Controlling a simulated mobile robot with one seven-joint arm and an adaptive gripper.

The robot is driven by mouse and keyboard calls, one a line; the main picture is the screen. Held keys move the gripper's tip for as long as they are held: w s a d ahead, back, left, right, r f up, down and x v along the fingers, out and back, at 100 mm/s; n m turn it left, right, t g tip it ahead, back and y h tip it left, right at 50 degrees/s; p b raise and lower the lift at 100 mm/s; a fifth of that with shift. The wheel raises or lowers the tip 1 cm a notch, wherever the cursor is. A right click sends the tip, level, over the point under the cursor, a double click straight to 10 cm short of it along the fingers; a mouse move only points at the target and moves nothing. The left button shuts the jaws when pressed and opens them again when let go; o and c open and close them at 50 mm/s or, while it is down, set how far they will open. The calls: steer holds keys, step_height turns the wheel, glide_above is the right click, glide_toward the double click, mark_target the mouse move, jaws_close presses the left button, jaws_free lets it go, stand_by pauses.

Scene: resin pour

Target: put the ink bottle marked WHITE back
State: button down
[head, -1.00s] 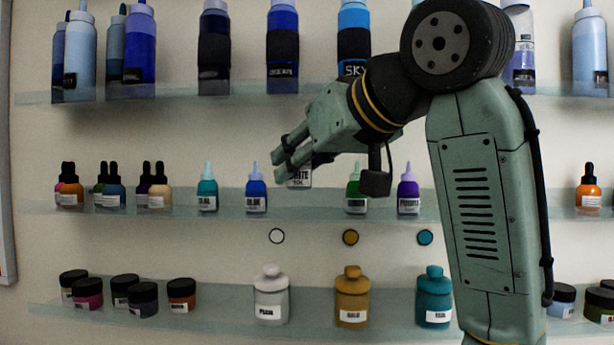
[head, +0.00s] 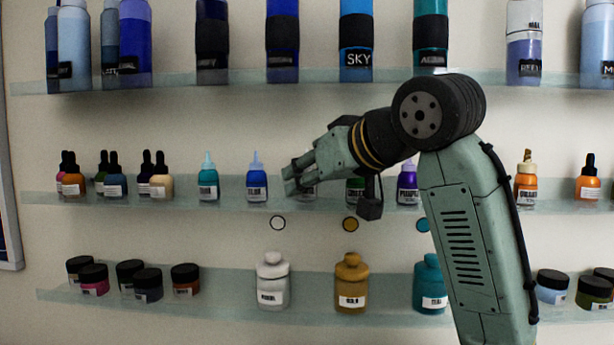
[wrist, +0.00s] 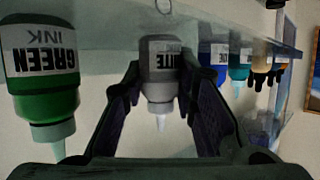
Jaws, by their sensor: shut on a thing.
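The ink bottle marked WHITE (wrist: 162,72) is grey-white with a pale nozzle and shows upside down in the wrist view, its label partly covered. My gripper (wrist: 160,82) is shut on it, one finger on each side. In the head view my gripper (head: 288,181) is at the middle shelf (head: 325,205), between the blue bottle (head: 256,184) and the green bottle (head: 355,191). There my fingers hide most of the white bottle. Its base is close to the shelf; I cannot tell whether it touches.
The green bottle also stands close by in the wrist view (wrist: 43,80). A purple bottle (head: 407,186) and a teal one (head: 208,180) share the shelf. Large bottles fill the upper shelf (head: 180,82); a white ring (head: 277,223) marks the wall below.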

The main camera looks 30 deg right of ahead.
steer(key=shift+f, duration=0.15)
steer(key=c, duration=1.3)
jaws_free()
steer(key=shift+s+r, duration=0.15)
steer(key=shift+r, duration=0.1)
steer(key=b+v, duration=0.2)
steer(key=v, duration=0.9)
steer(key=shift+s, duration=0.35)
steer(key=shift+r, duration=0.1)
